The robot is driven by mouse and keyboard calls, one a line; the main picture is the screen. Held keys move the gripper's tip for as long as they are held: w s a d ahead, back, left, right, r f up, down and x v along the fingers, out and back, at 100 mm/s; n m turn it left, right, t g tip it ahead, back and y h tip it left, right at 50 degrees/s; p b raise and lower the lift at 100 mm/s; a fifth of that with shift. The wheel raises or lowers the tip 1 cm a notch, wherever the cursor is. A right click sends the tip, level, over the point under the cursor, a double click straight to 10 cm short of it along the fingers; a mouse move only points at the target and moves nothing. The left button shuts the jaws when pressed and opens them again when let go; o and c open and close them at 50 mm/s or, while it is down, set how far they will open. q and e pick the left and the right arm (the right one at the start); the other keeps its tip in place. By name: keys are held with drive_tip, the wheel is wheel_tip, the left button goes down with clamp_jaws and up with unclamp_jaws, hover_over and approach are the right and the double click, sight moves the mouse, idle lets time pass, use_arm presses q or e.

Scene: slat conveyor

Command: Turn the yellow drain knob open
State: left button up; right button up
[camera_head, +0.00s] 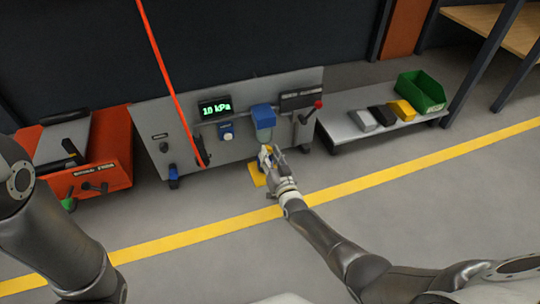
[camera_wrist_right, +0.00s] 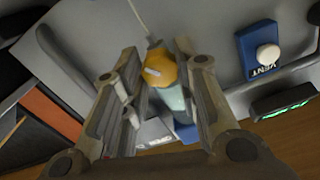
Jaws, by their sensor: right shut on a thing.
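The yellow drain knob (camera_wrist_right: 162,66) shows in the right wrist view, between the two fingers of my right gripper (camera_wrist_right: 157,52). It is round, with a short white mark on its face. It sits at the end of a pale, clear bowl (camera_wrist_right: 172,98). My right gripper is shut on the knob. In the head view, my right gripper (camera_head: 271,158) is just below the blue-topped unit (camera_head: 263,112) with its clear bowl, and it largely hides the knob there. My left arm shows at the left edge of the head view, but its gripper is out of sight.
A grey panel (camera_head: 180,135) carries a green display (camera_head: 215,107) reading 10 kPa, a blue VENT button (camera_wrist_right: 266,55) and a red-knobbed lever (camera_head: 318,104). A yellow plate (camera_head: 256,176) lies below. A low bench (camera_head: 345,133) with a green bin (camera_head: 421,91) stands right; an orange cart (camera_head: 110,150) stands left.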

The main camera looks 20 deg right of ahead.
drive_tip(key=shift+f, duration=0.1)
drive_tip(key=o, duration=1)
